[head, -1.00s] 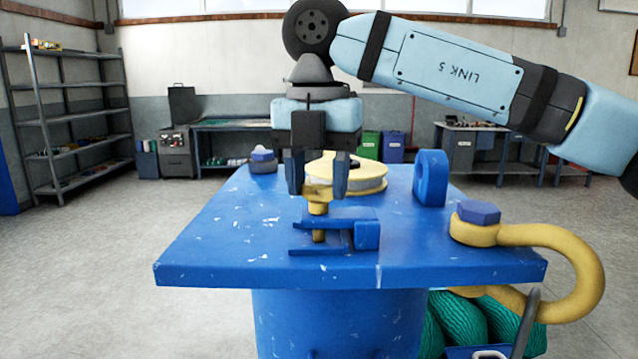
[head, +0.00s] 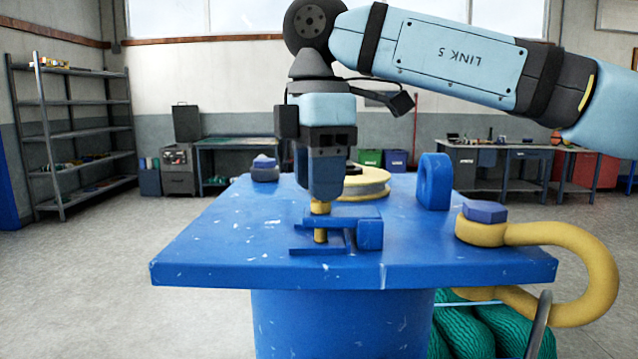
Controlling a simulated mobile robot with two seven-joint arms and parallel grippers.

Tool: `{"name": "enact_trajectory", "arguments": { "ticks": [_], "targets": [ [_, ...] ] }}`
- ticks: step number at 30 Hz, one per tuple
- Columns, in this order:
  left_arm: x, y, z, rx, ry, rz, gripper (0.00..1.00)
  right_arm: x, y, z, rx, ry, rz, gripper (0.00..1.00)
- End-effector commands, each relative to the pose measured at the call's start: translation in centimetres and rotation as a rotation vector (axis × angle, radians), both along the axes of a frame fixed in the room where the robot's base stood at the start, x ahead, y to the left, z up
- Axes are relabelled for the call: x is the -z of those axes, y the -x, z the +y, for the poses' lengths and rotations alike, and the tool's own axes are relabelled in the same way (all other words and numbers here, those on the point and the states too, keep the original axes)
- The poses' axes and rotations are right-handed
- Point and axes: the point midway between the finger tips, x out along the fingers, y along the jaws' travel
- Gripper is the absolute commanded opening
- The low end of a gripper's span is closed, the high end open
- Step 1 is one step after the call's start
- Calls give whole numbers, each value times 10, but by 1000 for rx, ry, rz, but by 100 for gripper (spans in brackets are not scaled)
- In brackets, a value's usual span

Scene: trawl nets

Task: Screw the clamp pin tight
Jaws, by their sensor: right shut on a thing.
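The yellow clamp pin (head: 320,236) stands upright in the blue clamp bracket (head: 369,235) near the front of the blue table top. My right gripper (head: 320,198) points straight down over the pin and is shut on its upper end. The pin's head is hidden by the fingers; part of its shank shows below them and inside the bracket. My left gripper is not in view.
A yellow shackle (head: 588,262) with a blue bolt head (head: 484,211) is at the table's right edge. A blue upright eye (head: 434,182) and a yellow-rimmed reel (head: 366,188) stand behind the clamp. Green netting (head: 463,332) lies below right.

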Motion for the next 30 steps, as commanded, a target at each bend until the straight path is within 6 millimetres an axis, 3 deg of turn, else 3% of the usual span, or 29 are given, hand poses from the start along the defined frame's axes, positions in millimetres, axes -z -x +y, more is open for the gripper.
{"name": "enact_trajectory", "arguments": {
  "ticks": [7,15,30],
  "targets": [
    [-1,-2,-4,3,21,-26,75,-3,-2,0,194,-6,-6,21],
    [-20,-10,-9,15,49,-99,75,-4,-2,0,326,-6,-5,21],
    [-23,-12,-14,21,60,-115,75,-4,-3,0,380,-7,-4,21]
  ]
}}
